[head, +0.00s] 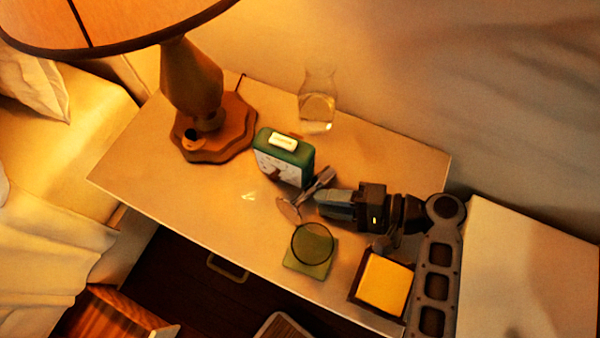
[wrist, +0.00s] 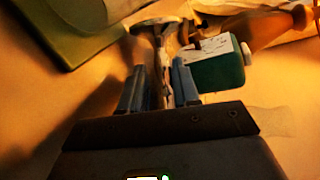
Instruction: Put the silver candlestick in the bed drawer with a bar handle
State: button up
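The silver candlestick (head: 289,209) is by the front of my gripper, over the bedside table top (head: 215,205); its round foot faces left and its stem slants up to the right. I cannot tell whether it touches the table. My gripper (head: 318,203) reaches in from the right. In the wrist view, the candlestick (wrist: 158,45) runs between the two fingers (wrist: 157,88), which stand apart with gaps beside its stem. The lower end of the stem is partly hidden. A handle (head: 228,268) shows on a dark front below the table; I cannot tell if it is the bed drawer.
A bed (head: 45,225) is at left. The front left tabletop is clear.

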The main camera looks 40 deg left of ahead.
aim_at(307, 199)
jog(key=shift+x, duration=1.85)
jog(key=shift+c, duration=0.4)
grip_shut()
